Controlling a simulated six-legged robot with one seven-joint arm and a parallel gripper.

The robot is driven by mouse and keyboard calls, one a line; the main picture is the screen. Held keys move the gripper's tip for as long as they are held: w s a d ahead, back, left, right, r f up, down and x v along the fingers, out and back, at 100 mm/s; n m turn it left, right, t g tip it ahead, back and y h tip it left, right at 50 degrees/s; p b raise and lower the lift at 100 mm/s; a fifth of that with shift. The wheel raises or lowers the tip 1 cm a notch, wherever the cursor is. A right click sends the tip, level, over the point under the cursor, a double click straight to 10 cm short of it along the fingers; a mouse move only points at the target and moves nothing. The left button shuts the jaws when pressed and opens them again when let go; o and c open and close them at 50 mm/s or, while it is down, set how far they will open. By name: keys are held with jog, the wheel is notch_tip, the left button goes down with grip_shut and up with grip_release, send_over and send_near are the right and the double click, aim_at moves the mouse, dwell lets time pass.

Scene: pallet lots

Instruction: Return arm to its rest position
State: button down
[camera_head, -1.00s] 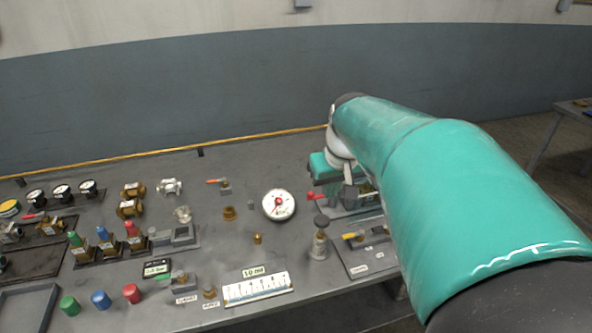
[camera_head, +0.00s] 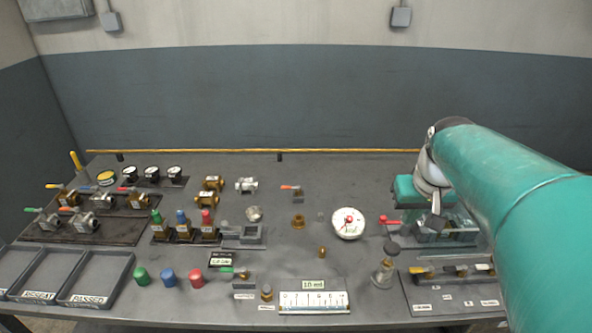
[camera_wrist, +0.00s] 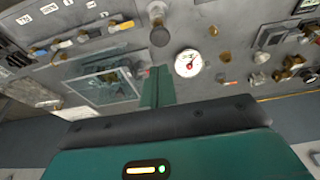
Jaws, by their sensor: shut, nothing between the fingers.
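My teal arm (camera_head: 520,200) reaches in from the right of the head view, over the right end of the bench. In the wrist view my gripper (camera_wrist: 158,75) shows as a narrow teal piece with the fingers together and nothing held. My arm partly covers the bench's right end.
The grey bench (camera_head: 130,220) carries valves, small dials, coloured caps (camera_head: 168,278) and a scale plate (camera_head: 314,301). Grey trays (camera_head: 100,275) lie at its left front. A stoppered metal piece (camera_head: 384,270) stands near my arm. A yellow strip (camera_head: 250,151) runs along the back edge.

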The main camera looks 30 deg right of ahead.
jog(key=w+a+n+t, duration=0.1)
jog(key=a+n, duration=0.2)
jog(key=a, duration=1.2)
jog(key=w+a+f+n+t+y, duration=0.1)
jog(key=a+n, duration=0.2)
jog(key=a, duration=1.2)
jog(key=shift+w+a+t+y, duration=0.15)
jog(key=shift+w+t+y, duration=0.15)
jog(key=shift+w, duration=0.1)
jog(key=shift+d, duration=0.25)
dwell(2.9)
